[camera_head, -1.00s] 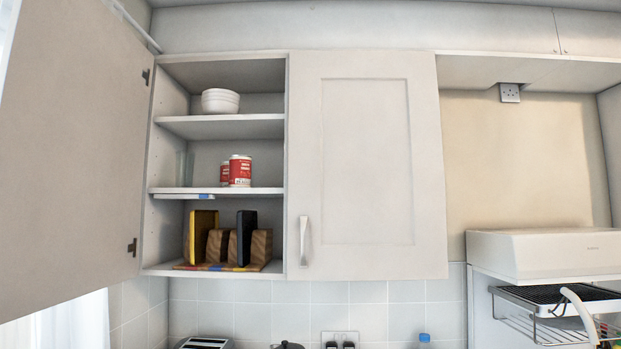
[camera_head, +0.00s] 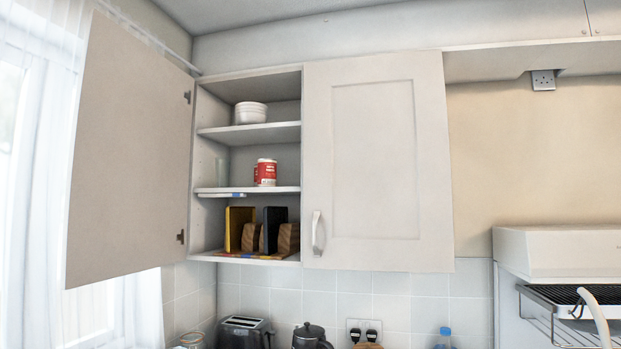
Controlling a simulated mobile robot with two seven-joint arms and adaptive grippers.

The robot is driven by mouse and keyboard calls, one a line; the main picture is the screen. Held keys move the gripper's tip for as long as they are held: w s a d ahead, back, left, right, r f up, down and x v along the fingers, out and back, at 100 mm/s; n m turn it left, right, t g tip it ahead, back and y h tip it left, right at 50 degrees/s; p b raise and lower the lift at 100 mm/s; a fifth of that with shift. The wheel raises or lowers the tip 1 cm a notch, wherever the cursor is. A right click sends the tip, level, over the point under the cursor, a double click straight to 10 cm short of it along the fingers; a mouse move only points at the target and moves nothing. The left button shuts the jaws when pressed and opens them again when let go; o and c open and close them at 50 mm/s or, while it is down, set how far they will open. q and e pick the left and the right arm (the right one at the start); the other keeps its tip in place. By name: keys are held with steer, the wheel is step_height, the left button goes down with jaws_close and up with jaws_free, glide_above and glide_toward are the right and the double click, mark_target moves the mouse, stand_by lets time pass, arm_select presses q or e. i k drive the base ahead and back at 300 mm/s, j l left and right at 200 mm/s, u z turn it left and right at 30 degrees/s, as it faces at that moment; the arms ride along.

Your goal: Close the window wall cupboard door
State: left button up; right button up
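The window wall cupboard door (camera_head: 132,155) stands wide open at the left, hinged on the cupboard's left side next to the window. Its inner face with two dark hinges is toward me. The open cupboard (camera_head: 265,135) holds a white bowl stack (camera_head: 251,113) on the top shelf, a red and white can (camera_head: 265,172) on the middle shelf, and boards and wooden blocks (camera_head: 288,238) at the bottom. The other door (camera_head: 375,165), with a metal handle (camera_head: 318,232), is shut. Neither of my grippers is in view.
A curtained window (camera_head: 30,200) is left of the open door. Below are a toaster (camera_head: 245,333), a dark kettle (camera_head: 311,337), a socket with plugs and a blue-capped bottle (camera_head: 444,338). A white hood (camera_head: 560,252) and rack are at the right.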

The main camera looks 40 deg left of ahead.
mark_target(126, 195)
steer(key=l+u, duration=0.1)
steer(key=u, duration=0.9)
steer(key=l+u, duration=0.15)
steer(key=u, duration=0.35)
